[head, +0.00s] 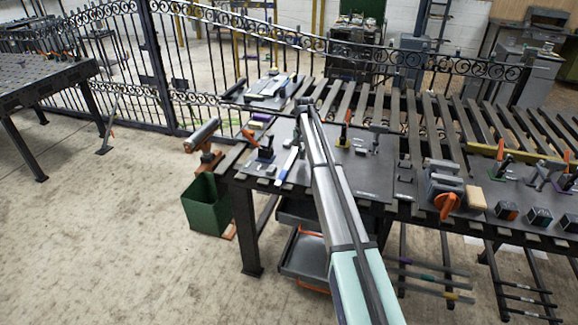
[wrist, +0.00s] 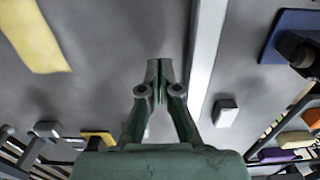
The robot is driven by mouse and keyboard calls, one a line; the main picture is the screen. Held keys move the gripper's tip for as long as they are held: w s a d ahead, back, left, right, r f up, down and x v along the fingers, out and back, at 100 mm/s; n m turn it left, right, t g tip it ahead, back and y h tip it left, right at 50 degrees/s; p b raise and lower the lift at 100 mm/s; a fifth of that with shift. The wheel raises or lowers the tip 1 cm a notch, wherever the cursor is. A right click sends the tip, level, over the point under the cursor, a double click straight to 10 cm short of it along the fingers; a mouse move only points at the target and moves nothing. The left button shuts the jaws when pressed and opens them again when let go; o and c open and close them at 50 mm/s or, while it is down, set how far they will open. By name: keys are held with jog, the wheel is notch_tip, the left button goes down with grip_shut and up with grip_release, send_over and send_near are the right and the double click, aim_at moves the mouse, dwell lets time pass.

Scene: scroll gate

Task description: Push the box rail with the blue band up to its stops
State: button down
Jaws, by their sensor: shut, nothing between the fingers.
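A pale, narrow box rail with a blue end (head: 287,166) lies on the near-left part of the dark bench plate, just left of my arm. In the wrist view a long light-grey rail (wrist: 207,55) runs down the picture just right of my gripper; no blue band shows on it there. My gripper (wrist: 158,75) has its green fingers together and empty, beside this rail. I cannot tell whether they touch it. In the head view my arm largely hides the gripper. A small pale block (wrist: 226,112) sits right of the rail; I cannot tell whether it is a stop.
A blue-based clamp (head: 265,152) with an orange handle stands left of the rail; its blue plate also shows in the wrist view (wrist: 285,34). A yellow strip (wrist: 34,36) lies at upper left there. More clamps and blocks (head: 443,190) stand to the right. A green bin (head: 205,208) stands on the floor.

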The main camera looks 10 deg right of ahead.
aim_at(291, 156)
jog(key=shift+f+b, duration=0.35)
jog(key=shift+f, duration=0.75)
jog(key=shift+r, duration=0.25)
jog(key=shift+w+a, duration=0.1)
jog(key=shift+a, duration=0.05)
dwell(0.7)
jog(key=shift+w+a, duration=0.3)
jog(key=shift+a, duration=0.4)
jog(key=shift+w+a, duration=0.35)
jog(key=shift+a, duration=0.4)
jog(key=shift+w+a, duration=0.3)
jog(key=shift+a, duration=0.4)
jog(key=shift+w+a, duration=0.1)
jog(key=shift+a, duration=0.05)
jog(key=shift+p, duration=0.3)
jog(key=shift+s+d, duration=0.3)
jog(key=shift+d, duration=0.3)
jog(key=shift+s+d, duration=0.25)
jog(key=shift+d, duration=0.3)
jog(key=shift+r, duration=0.1)
